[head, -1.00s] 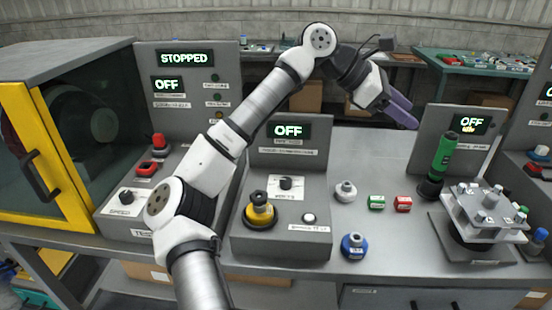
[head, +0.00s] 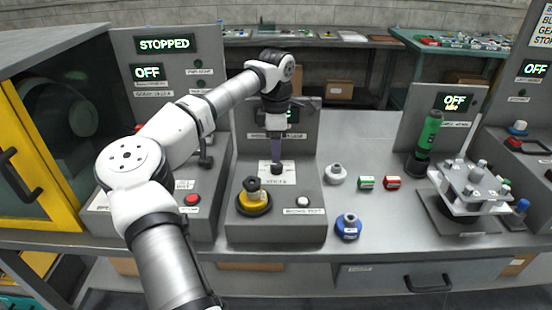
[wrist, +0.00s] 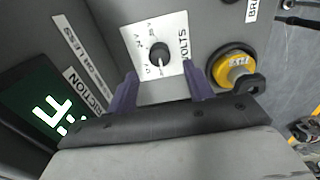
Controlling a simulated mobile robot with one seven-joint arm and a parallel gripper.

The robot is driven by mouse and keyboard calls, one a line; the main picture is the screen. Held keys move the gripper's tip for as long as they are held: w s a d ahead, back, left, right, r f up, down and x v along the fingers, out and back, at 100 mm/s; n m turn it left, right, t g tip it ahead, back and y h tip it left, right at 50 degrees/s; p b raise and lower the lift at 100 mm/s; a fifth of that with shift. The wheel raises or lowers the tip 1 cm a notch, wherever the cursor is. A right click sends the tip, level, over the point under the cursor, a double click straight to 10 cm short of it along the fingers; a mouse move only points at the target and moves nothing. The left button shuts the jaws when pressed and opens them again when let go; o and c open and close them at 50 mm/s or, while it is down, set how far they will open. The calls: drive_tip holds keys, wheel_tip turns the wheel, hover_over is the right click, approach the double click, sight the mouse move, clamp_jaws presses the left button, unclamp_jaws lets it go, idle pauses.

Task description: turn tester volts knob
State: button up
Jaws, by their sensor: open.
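The volts knob (wrist: 159,54) is a small round black knob with a white pointer line, on a white label plate with voltage marks and the word VOLTS. In the head view the knob (head: 277,168) sits on the sloped top of the grey tester box (head: 275,230). My gripper (wrist: 163,88) is open, its two purple fingers apart on either side below the knob in the wrist view, not touching it. In the head view my gripper (head: 276,157) points down just above the knob. The tester's display (wrist: 45,112) is partly hidden in the head view by my arm.
A yellow part with a black top (head: 254,197) sits on the tester, left of a white button (head: 302,201). To the right are a white-grey part (head: 335,174), green (head: 366,183) and red (head: 392,183) blocks, a blue part (head: 348,226) and a clamp fixture (head: 468,188).

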sight(276, 165)
drive_tip(key=shift+f+p, duration=0.3)
drive_tip(key=shift+f, duration=2.25)
drive_tip(key=c, duration=1)
